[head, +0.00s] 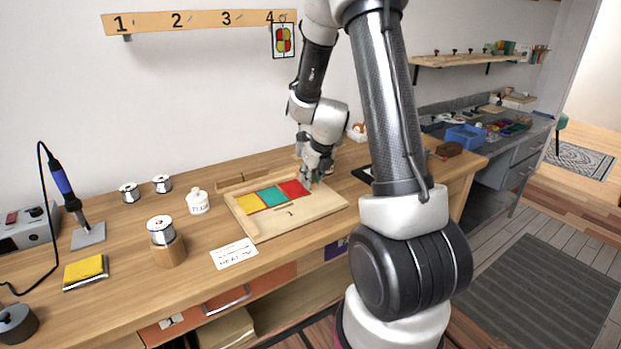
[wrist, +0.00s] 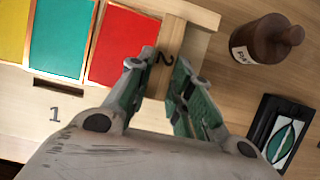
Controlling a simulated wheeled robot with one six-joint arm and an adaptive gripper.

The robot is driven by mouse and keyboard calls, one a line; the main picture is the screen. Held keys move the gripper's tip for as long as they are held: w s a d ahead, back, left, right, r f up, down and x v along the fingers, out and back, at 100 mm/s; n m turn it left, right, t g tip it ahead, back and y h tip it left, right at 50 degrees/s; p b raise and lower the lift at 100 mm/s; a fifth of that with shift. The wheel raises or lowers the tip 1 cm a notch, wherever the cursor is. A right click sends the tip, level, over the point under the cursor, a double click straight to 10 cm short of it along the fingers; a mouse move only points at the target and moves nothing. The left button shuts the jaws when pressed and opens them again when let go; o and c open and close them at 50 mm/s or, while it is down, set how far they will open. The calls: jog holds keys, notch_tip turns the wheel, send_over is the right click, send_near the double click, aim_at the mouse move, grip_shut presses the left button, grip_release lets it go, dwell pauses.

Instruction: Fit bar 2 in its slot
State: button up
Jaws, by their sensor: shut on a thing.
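A pale wooden frame (head: 262,234) lies on the bench with a yellow panel (head: 248,203), a teal panel (head: 271,196) and a red panel (head: 293,188) side by side. In the wrist view, my gripper (wrist: 166,68) is shut on a wooden bar (wrist: 173,32) marked "2". The bar is beside the outer edge of the red panel (wrist: 123,42). A dark slot (wrist: 58,90) marked "1" shows below the teal panel (wrist: 62,38). In the head view, my gripper (head: 312,175) is at the frame's right end.
A brown bottle (wrist: 262,40) and a dark tray with a green oval piece (wrist: 284,138) are right of my gripper. A soldering iron (head: 63,180) stands far left.

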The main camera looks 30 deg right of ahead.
jog(key=o, duration=1)
jog(key=shift+o, duration=0.3)
jog(key=o, duration=0.4)
jog(key=shift+r, duration=3.5)
